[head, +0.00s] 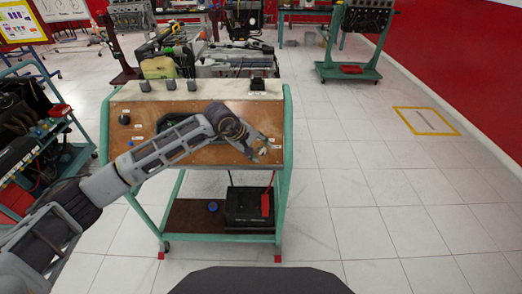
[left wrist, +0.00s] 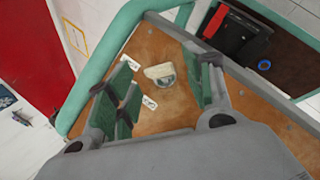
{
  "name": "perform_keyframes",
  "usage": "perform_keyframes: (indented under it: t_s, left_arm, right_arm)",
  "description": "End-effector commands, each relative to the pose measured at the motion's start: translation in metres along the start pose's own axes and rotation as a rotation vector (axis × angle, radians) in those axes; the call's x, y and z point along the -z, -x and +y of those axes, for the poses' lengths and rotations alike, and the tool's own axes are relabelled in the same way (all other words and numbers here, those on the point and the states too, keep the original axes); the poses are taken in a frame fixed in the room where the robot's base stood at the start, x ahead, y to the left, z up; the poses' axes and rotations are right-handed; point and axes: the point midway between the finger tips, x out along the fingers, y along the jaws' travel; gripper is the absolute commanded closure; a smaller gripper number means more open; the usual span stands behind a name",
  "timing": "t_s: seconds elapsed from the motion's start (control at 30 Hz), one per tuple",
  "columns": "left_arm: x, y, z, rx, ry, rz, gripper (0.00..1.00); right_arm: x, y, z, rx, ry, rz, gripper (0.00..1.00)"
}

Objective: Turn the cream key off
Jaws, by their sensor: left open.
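The cream key (left wrist: 160,72) sits in a round switch on the brown panel and shows between my left gripper's fingers in the left wrist view. In the head view the key (head: 262,151) is a small pale spot near the panel's right side, beside the fingertips. My left gripper (head: 262,148) is open in front of the panel, with its green-padded fingers (left wrist: 165,95) on either side of the key. I cannot tell whether a finger touches it. Small white labels (left wrist: 149,102) lie beside the key. My right gripper is not in view.
The panel (head: 150,110) belongs to a green-framed trolley (head: 286,130). A black battery (head: 248,206) with a red part stands on its lower shelf. Other engine stands (head: 355,45) are behind. The white floor at right (head: 380,210) is clear.

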Motion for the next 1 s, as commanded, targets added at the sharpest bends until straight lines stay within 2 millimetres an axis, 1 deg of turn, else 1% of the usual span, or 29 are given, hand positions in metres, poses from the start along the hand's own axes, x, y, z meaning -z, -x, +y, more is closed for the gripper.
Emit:
perform_keyframes:
  t_s: [0.03, 0.13, 0.37, 0.47, 0.63, 0.67, 1.0]
  left_arm:
    - [-0.001, -0.006, 0.001, 0.000, 0.001, -0.002, 0.48]
    - [0.000, -0.015, 0.000, 0.000, 0.002, 0.000, 0.48]
    - [0.000, -0.024, 0.000, 0.000, 0.001, 0.000, 0.48]
    - [0.000, -0.024, 0.000, 0.000, 0.001, 0.000, 0.48]
    - [0.000, -0.024, 0.000, 0.000, 0.001, 0.000, 0.48]
    - [0.000, -0.024, 0.000, 0.000, 0.001, 0.000, 0.51]
    - [0.000, -0.024, 0.000, 0.000, 0.001, 0.000, 0.94]
  right_arm:
    - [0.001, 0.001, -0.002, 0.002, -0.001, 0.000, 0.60]
    - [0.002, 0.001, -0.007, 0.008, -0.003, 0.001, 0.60]
    - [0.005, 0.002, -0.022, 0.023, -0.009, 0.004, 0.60]
    - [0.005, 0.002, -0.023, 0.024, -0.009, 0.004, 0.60]
    - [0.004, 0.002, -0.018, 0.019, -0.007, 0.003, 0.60]
    - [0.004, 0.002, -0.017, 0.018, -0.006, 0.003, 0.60]
    - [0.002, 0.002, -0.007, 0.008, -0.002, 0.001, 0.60]
